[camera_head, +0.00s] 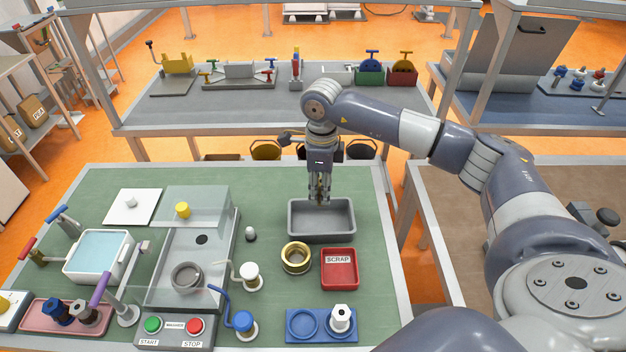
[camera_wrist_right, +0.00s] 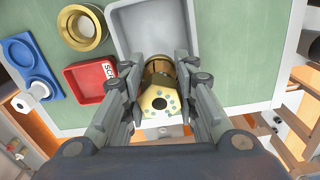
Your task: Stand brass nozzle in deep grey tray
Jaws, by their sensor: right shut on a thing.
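My right gripper (camera_head: 319,196) points straight down at the back part of the deep grey tray (camera_head: 322,235). In the right wrist view the right gripper (camera_wrist_right: 160,72) is shut on the brass nozzle (camera_wrist_right: 158,101). The nozzle's hexagonal end with small holes faces the wrist camera, and its far end is toward the grey tray (camera_wrist_right: 128,30). In the head view the fingers mostly hide the nozzle. I cannot tell whether it touches the tray floor. The tray shows nothing else inside. My left gripper is not in view.
A red scrap bin (camera_head: 339,283) and a brass ring (camera_head: 296,258) stand in front of the tray. A blue holder (camera_head: 304,326) with a white fitting (camera_head: 340,318) is nearer. A washer station (camera_head: 175,330) fills the left.

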